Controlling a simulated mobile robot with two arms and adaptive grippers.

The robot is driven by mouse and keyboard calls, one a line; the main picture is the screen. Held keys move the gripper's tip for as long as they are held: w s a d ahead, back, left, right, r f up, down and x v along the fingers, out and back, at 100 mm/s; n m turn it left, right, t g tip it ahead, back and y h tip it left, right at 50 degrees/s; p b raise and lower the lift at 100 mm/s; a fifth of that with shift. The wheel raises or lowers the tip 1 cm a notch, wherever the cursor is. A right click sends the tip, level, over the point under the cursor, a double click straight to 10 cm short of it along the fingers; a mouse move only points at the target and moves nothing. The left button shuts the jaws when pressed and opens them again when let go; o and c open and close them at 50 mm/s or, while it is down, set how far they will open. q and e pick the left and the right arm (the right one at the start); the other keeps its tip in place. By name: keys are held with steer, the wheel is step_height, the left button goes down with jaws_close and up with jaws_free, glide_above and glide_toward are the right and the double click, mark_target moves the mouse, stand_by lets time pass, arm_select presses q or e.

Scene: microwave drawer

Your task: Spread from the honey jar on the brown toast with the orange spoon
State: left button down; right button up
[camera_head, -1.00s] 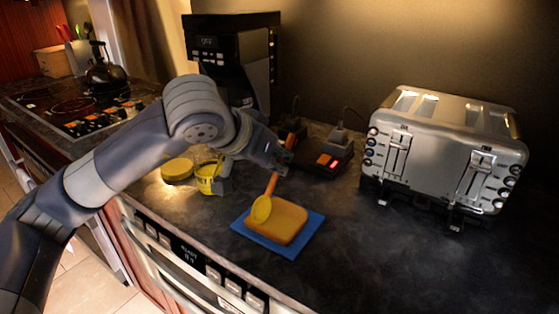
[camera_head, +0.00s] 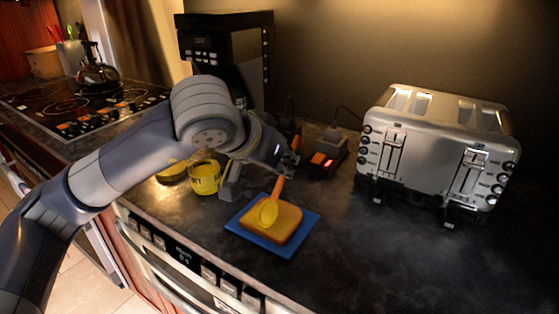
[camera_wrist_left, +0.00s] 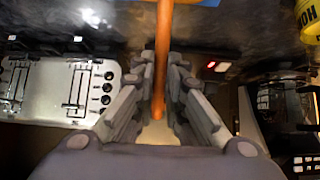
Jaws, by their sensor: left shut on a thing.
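My left gripper (camera_head: 284,163) is shut on the orange handle of the spoon (camera_head: 268,212). In the left wrist view the orange handle (camera_wrist_left: 163,45) runs between the two fingers (camera_wrist_left: 160,90). The spoon's yellow bowl hangs down over the brown toast (camera_head: 283,227); whether it touches the toast I cannot tell. The toast lies on a blue square board (camera_head: 254,236). The yellow honey jar (camera_head: 205,177) stands open to the left of the board, partly behind my arm. Part of it shows in the left wrist view (camera_wrist_left: 308,20). My right gripper is not in view.
A yellow lid (camera_head: 171,172) lies left of the jar. A large silver toaster (camera_head: 432,150) stands right and a black coffee machine (camera_head: 225,50) behind my arm. A dark device with a red light (camera_head: 322,160) sits behind the board. The counter right of the board is clear.

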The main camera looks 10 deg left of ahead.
arm_select(q)
steer(key=shift+d, duration=0.1)
steer(key=shift+s+d+f, duration=0.1)
steer(key=shift+s+d, duration=0.15)
steer(key=shift+d, duration=0.4)
steer(key=shift+s+d, duration=0.25)
steer(key=shift+d, duration=0.35)
steer(key=shift+w+a+b, duration=0.1)
steer(key=shift+a+b, duration=0.05)
steer(key=shift+b, duration=0.15)
steer(key=shift+w+a, duration=0.2)
steer(key=shift+a, duration=0.45)
steer(key=shift+w+a, duration=0.2)
steer(key=shift+a, duration=0.4)
steer(key=shift+w+a+b, duration=0.25)
steer(key=shift+a+b, duration=0.05)
steer(key=shift+a, duration=0.35)
steer(key=shift+w+a+b, duration=0.25)
steer(key=shift+a, duration=0.35)
